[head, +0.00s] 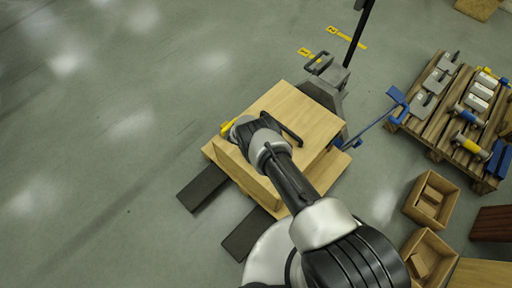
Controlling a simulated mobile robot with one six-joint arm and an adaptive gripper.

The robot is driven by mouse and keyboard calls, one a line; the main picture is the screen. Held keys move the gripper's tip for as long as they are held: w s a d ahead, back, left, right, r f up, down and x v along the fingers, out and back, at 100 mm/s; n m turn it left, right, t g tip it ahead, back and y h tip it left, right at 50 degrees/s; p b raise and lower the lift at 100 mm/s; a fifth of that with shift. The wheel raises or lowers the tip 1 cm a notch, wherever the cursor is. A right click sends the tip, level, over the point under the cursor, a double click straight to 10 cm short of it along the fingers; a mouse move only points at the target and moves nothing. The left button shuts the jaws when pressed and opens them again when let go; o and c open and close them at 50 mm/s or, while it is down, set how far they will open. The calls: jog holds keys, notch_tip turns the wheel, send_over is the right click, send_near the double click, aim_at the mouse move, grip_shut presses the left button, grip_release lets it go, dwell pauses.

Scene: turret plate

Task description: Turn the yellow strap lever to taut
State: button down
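The yellow lever (228,127) shows as a small yellow piece at the left edge of the wooden box (285,103), which sits on a pallet jack. My arm reaches in from the lower right, over the box. My gripper (241,128) is dark and small at the arm's end, just right of the yellow lever. I cannot tell whether it touches the lever. The fingers are too small and partly hidden by my wrist to show whether they are open or shut. A dark bar on the box top right of my wrist is partly hidden.
The grey pallet jack (328,84) stands behind the box, its dark forks (204,187) sticking out at the front. A pallet of tools (440,110) and open cardboard boxes (431,197) stand at right. The floor at left is clear.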

dwell(0.3)
jog(key=c, duration=1.5)
grip_release()
jog(key=v, duration=1.2)
jog(key=shift+d+r, duration=0.1)
jog(key=shift+d, duration=0.05)
jog(key=shift+w, duration=0.1)
